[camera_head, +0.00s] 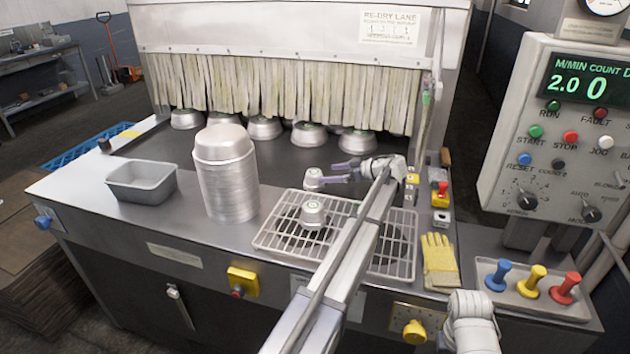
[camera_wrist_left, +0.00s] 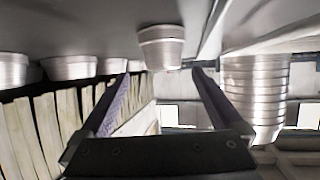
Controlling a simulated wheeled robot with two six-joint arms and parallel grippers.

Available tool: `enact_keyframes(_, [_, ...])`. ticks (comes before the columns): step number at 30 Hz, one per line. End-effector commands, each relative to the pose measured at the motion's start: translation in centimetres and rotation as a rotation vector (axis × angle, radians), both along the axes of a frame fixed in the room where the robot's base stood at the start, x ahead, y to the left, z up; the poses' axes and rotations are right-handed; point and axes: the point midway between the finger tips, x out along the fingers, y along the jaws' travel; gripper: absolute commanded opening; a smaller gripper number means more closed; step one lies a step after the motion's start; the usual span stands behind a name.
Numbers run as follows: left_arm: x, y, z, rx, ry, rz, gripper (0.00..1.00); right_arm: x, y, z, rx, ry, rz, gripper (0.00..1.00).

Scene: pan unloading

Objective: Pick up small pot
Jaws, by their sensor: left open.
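A small silver pot (camera_head: 313,179) stands upside down on the metal table just behind the wire rack. A second small pot (camera_head: 312,213) sits on the rack, nearer me. My left gripper (camera_head: 332,172) is open, its fingers pointing left at the pot behind the rack. In the left wrist view, a small pot (camera_wrist_left: 161,47) shows ahead, between the lines of the two open fingers (camera_wrist_left: 162,76). No contact is visible, and the exact gap is unclear. My right gripper is out of view.
A tall stack of pans (camera_head: 228,185) stands left of the rack (camera_head: 270,243), with a grey bin (camera_head: 141,182) beyond. Several larger pots (camera_head: 357,142) line the strip curtain (camera_head: 290,90). Yellow gloves (camera_head: 439,258) lie right of the rack. Bare table lies between stack and gripper.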

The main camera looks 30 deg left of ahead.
Motion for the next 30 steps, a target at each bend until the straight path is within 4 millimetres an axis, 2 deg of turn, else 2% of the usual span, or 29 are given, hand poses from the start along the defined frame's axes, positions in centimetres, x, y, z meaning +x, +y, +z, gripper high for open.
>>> enact_keyframes(6, [-0.1, 2.0, -1.0, 0.0, 0.0, 0.001, 1.0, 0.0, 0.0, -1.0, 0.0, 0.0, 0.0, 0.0])
enact_keyframes(14, [-0.2, 2.8, -1.2, 0.0, 0.0, 0.001, 1.0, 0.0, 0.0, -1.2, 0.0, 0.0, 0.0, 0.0])
enact_keyframes(24, [-0.6, 6.8, -3.0, 0.0, 0.001, 0.002, 1.0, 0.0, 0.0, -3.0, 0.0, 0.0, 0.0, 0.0])
enact_keyframes(30, [-0.6, 7.0, -2.9, 0.0, 0.002, 0.0, 1.0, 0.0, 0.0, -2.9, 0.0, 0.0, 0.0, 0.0])
